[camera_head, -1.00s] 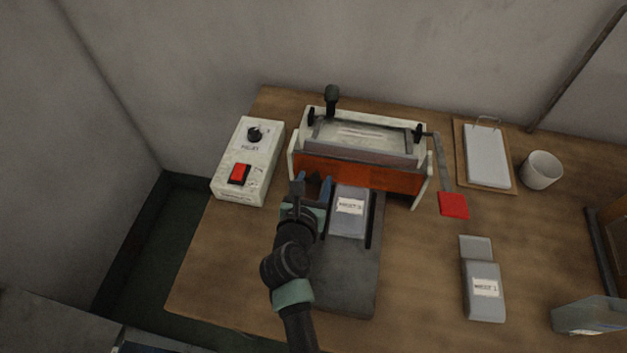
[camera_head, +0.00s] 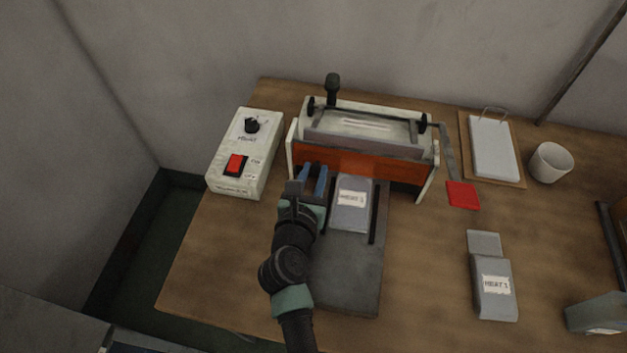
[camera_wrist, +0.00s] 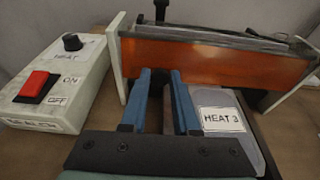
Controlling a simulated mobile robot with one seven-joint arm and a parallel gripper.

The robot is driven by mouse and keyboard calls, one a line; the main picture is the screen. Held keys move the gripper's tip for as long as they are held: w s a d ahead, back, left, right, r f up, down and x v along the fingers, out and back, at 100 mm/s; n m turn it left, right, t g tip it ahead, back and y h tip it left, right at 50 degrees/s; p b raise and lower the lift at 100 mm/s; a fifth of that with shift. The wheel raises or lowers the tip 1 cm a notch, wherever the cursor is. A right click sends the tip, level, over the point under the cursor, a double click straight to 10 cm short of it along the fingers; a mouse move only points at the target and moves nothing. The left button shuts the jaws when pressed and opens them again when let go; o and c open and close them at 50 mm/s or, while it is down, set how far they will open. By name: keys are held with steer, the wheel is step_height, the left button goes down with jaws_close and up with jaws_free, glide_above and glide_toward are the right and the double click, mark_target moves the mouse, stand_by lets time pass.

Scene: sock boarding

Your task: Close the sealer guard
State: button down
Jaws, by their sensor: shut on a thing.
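The sealer guard (camera_head: 375,166) is an orange, see-through panel across the front of the sealer (camera_head: 365,117), between two pale side plates. It also shows in the wrist view (camera_wrist: 230,62). My gripper (camera_head: 314,168) is at the guard's lower left part, with its two blue fingers pointing at the panel. In the wrist view the fingers (camera_wrist: 160,72) stand a small gap apart and reach the panel's lower edge. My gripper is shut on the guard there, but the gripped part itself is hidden.
A grey pouch (camera_head: 351,212) labelled HEAT 3 lies on the dark tray (camera_head: 345,280), just right of my gripper. A control box (camera_head: 245,152) with a red switch stands left. Another grey pouch (camera_head: 494,290), a red-ended lever (camera_head: 462,195), a clipboard (camera_head: 494,150) and a cup (camera_head: 550,162) are right.

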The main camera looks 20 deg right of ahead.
steer(key=shift+w+d+f+t+h+b, duration=0.2)
steer(key=shift+f+t+h+b, duration=0.25)
steer(key=shift+b, duration=1.7)
steer(key=shift+w+d+f+t+h+b, duration=0.15)
steer(key=shift+f+t+h+b, duration=0.3)
steer(key=shift+b, duration=1.65)
steer(key=shift+r+t+b, duration=0.15)
steer(key=shift+t+b, duration=0.25)
steer(key=shift+b, duration=0.5)
steer(key=shift+w+r, duration=0.1)
steer(key=shift+r, duration=0.1)
steer(key=c, duration=0.7)
jaws_free()
steer(key=b+v, duration=0.1)
steer(key=v, duration=1.2)
